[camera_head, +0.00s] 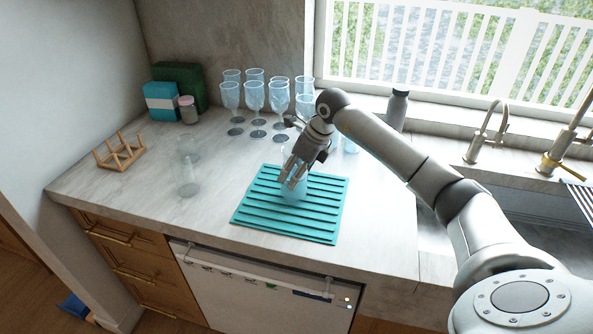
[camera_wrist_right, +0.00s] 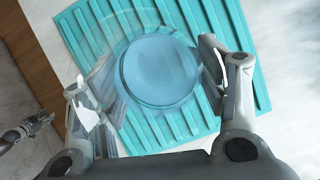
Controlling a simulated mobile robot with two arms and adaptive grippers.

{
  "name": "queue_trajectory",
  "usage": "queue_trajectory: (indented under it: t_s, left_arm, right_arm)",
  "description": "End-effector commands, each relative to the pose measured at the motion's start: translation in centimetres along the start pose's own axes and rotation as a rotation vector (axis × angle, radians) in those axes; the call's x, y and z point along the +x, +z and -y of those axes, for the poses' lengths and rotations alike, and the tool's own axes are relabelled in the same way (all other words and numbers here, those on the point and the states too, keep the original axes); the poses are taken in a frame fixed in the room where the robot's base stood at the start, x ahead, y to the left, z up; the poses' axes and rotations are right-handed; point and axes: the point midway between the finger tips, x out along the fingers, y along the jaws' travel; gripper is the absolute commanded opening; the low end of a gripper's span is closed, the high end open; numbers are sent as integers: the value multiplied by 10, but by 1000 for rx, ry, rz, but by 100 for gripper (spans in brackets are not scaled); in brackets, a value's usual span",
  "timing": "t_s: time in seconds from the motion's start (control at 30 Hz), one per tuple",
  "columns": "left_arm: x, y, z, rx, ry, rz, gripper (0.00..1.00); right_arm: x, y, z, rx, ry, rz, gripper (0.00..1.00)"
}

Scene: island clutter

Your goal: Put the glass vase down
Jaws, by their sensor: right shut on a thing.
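The glass vase (camera_head: 293,188) is clear, pale blue glass. It is over the teal ribbed mat (camera_head: 262,215) on the counter, partly hidden by my right gripper (camera_head: 293,176). I cannot tell whether its base touches the mat. In the right wrist view the vase (camera_wrist_right: 158,70) shows from above as a blue disc with a faint clear rim, between the two fingers of my right gripper (camera_wrist_right: 155,95). The right gripper is shut on the vase. The ribbed mat (camera_wrist_right: 250,60) fills much of the background there.
Several stemmed glasses (camera_head: 254,96) stand behind the mat. Clear glassware (camera_head: 187,175) and a wooden rack (camera_head: 119,152) are to the left. A grey bottle (camera_head: 397,110) stands by the window, with the sink taps (camera_head: 487,135) at right.

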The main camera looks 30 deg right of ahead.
Motion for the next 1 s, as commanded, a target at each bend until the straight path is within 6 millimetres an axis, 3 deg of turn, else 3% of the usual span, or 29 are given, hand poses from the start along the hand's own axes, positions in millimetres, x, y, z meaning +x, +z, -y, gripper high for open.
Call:
queue_trajectory:
  t_s: [1.0]
  left_arm:
    - [5, 0, 0, -1, 0, 0, 40]
  right_arm:
    - [4, -1, 0, 0, 0, 4, 11]
